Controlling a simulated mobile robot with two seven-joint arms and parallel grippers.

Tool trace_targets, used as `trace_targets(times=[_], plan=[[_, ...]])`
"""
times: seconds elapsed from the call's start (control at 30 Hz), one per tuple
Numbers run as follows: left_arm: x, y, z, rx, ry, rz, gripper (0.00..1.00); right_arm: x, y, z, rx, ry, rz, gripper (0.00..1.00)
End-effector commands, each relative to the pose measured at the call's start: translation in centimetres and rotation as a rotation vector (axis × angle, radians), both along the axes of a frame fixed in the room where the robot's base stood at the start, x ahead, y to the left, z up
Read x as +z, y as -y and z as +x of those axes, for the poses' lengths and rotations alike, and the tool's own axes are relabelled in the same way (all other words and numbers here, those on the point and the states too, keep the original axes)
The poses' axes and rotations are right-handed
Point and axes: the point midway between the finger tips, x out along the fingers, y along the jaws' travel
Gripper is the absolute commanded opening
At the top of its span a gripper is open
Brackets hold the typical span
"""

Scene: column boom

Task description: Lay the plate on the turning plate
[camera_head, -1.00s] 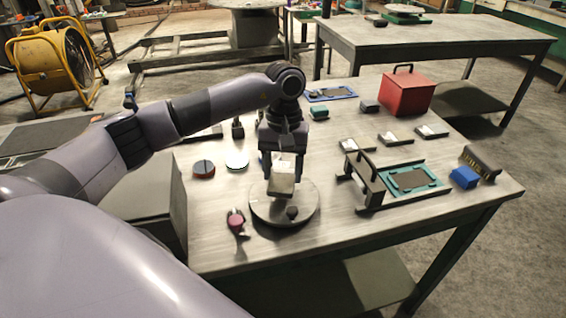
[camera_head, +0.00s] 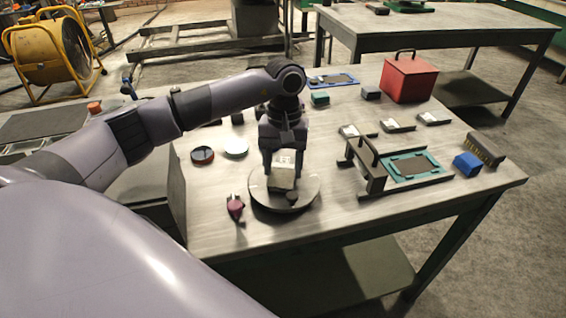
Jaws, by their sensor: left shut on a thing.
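My left gripper (camera_head: 283,160) points down and is shut on a small pale plate (camera_head: 284,181). The plate is at the turning plate (camera_head: 262,199), a round grey disc near the table's front edge, and covers part of its middle. I cannot tell whether the plate touches the disc or is just above it. A small dark knob (camera_head: 292,197) shows on the disc, in front of the plate. My right gripper is not in view.
A magenta-handled item (camera_head: 235,208) lies left of the disc. A dark round piece (camera_head: 202,155) and a white round piece (camera_head: 236,147) lie behind it. A dark frame (camera_head: 367,170) with a teal tray (camera_head: 429,158) stands to the right. A red box (camera_head: 407,80) stands farther back.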

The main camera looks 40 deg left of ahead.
Motion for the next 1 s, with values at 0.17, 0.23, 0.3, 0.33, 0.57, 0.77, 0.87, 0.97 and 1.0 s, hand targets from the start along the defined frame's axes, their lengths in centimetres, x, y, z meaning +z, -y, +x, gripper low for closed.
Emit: trace_targets(times=[0.17, 0.23, 0.3, 0.33, 0.57, 0.77, 0.87, 0.97, 1.0], plan=[[-0.3, 0.0, 0.1, 0.0, 0.003, -0.002, 0.0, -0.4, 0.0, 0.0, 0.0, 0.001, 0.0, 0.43], [-0.4, 0.0, 0.1, 0.0, 0.003, -0.002, 0.0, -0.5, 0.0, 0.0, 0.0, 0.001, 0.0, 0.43], [-0.5, 0.0, 0.1, 0.0, 0.003, -0.002, 0.0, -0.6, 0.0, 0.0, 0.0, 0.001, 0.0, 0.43], [-0.6, 0.0, 0.1, 0.0, 0.003, -0.002, 0.0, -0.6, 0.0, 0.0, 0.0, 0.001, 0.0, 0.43], [-0.7, 0.0, 0.1, 0.0, 0.003, -0.001, 0.89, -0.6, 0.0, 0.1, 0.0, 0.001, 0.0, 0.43], [-0.9, 0.0, 0.0, 0.001, -0.002, 0.001, 0.89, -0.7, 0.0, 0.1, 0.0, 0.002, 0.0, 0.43], [-0.5, -0.1, 0.0, 0.001, -0.001, 0.001, 0.89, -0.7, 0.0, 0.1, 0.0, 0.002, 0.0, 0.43], [0.6, -0.1, 0.2, 0.001, 0.004, 0.0, 0.89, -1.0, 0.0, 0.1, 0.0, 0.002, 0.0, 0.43], [1.3, -0.2, 0.3, 0.001, 0.004, 0.0, 0.89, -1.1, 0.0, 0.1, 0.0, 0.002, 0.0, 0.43]])
